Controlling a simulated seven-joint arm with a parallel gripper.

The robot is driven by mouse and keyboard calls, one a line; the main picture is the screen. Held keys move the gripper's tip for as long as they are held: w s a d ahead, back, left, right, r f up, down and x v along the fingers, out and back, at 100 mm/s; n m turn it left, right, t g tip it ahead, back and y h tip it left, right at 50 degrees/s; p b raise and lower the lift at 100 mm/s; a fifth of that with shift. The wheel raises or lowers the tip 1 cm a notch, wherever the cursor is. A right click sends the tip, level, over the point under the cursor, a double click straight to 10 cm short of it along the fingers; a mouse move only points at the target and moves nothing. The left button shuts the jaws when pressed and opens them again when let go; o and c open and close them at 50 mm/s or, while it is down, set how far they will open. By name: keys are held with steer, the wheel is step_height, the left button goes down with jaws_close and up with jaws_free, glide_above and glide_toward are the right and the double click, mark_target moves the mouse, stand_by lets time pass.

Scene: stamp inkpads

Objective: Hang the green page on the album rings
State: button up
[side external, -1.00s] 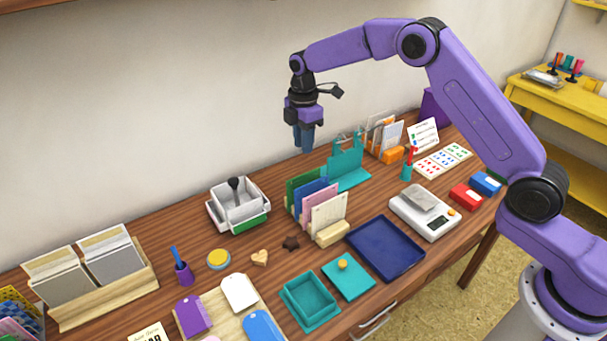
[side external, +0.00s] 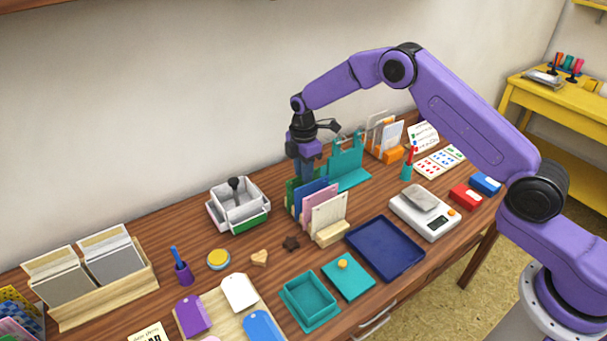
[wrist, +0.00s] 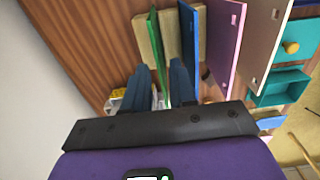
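The green page (side external: 291,194) stands upright at the back of a wooden rack, behind blue, pink and cream pages. In the wrist view the green page (wrist: 154,35) shows nearly edge-on, with its near end between my two fingers. My gripper (side external: 306,178) points down at the rack. In the wrist view my gripper (wrist: 162,68) is open, its fingers on either side of the green page, and the blue page (wrist: 190,40) is just right of the right finger. The teal album stand (side external: 347,162) is right of the rack; its rings at the top are small and partly hidden.
The pink page (side external: 313,200) and cream page (side external: 329,213) stand close in front. A white stacked tray (side external: 240,203) is left of the rack. A navy tray (side external: 385,247) and a scale (side external: 426,214) lie to the right. An orange holder (side external: 391,154) stands behind the album stand.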

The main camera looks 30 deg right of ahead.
steer(key=shift+f, duration=0.2)
steer(key=shift+c, duration=0.4)
jaws_close()
step_height(320, 180, up, 13)
steer(key=shift+r, duration=0.2)
stand_by(1.1)
steer(key=s+d+f, duration=0.3)
steer(key=d+f, duration=0.2)
steer(key=d, duration=0.4)
steer(key=s+d+f, duration=0.3)
steer(key=d+f, duration=0.3)
steer(key=d, duration=0.4)
steer(key=shift+s+f, duration=0.2)
steer(key=shift+f, duration=0.05)
